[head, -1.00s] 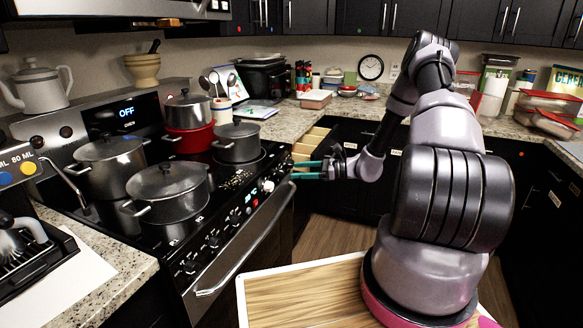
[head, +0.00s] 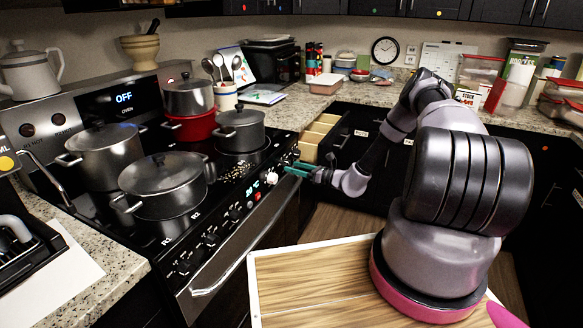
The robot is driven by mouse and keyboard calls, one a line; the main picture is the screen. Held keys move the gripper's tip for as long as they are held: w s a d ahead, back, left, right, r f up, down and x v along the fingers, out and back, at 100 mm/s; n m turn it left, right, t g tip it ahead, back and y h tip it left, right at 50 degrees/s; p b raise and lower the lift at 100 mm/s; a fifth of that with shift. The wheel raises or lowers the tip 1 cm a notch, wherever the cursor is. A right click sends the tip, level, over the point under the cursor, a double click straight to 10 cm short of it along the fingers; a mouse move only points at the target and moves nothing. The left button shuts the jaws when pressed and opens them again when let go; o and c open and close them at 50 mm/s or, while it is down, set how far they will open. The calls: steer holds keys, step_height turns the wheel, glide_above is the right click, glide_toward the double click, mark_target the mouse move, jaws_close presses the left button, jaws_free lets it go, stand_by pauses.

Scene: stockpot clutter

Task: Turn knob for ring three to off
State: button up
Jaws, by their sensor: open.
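The stove's front panel (head: 222,236) carries a row of knobs running from lower left to upper right. Dark knobs (head: 212,240) sit at the lower left, and a pale knob (head: 271,178) with a red mark beside it sits toward the upper right. Small labels are printed on the cooktop edge; I cannot tell which knob is for ring three. My gripper (head: 297,170), with teal fingers, is open and empty at the right end of the panel, pointing left toward the knobs there. Its fingertips overlap the panel edge in the picture; whether they touch a knob is unclear.
Several pots stand on the cooktop, including a large lidded stockpot (head: 165,187) at the front and a red pot (head: 190,127) at the back. The oven handle (head: 245,243) juts out below the knobs. An open drawer (head: 318,130) stands just behind my gripper.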

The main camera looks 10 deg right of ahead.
steer(key=shift+x, duration=1.05)
steer(key=shift+s, duration=0.1)
steer(key=shift+c, duration=0.2)
jaws_close()
steer(key=shift+n, duration=0.3)
steer(key=shift+d+f+n+y, duration=0.1)
steer(key=shift+n+y, duration=0.2)
steer(key=shift+n, duration=3.9)
